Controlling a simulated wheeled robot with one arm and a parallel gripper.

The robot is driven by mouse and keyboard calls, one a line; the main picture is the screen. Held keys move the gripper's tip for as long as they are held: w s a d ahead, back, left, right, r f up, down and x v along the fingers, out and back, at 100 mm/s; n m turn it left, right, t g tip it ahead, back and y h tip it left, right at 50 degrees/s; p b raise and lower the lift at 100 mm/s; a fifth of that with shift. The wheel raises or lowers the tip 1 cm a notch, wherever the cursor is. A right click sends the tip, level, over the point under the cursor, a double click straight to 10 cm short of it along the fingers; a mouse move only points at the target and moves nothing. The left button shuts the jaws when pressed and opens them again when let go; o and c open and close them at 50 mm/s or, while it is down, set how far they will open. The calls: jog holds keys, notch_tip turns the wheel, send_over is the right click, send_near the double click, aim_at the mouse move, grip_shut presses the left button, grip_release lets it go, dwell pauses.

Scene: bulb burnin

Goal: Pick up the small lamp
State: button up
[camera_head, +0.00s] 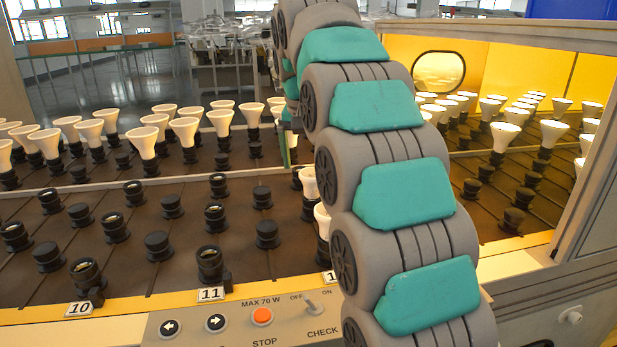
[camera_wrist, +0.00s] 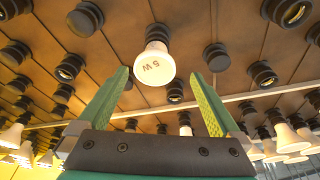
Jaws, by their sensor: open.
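In the wrist view a small white lamp (camera_wrist: 155,64), with a mark that seems to read "5 W", sits in a black socket (camera_wrist: 157,33). My gripper (camera_wrist: 161,76) is open, with one green finger on each side of the lamp's line. The lamp appears beyond the fingertips, and no contact shows. In the head view my arm hides most of the gripper; a bit of a green finger (camera_head: 291,150) shows at the arm's left edge. Two white lamps (camera_head: 309,182) (camera_head: 322,216) are partly hidden by the arm there, and I cannot tell which is the marked one.
Black sockets, many empty, fill the near rack (camera_head: 180,230). Rows of larger white lamps (camera_head: 148,140) stand behind a low rail at left; more stand in the yellow-walled chamber (camera_head: 508,130) at right. A control panel (camera_head: 245,322) with buttons and a switch lies in front.

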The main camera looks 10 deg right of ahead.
aim_at(313, 184)
jog(key=shift+x, duration=1.15)
jog(key=shift+d+p+x, duration=0.2)
jog(key=shift+p+x, duration=0.05)
jog(key=shift+x, duration=1.05)
jog(key=shift+d+p+x, duration=0.2)
jog(key=shift+p+x, duration=0.05)
jog(key=shift+x, duration=1.1)
jog(key=shift+c, duration=0.2)
jog(key=c, duration=1.3)
jog(key=shift+r, duration=0.1)
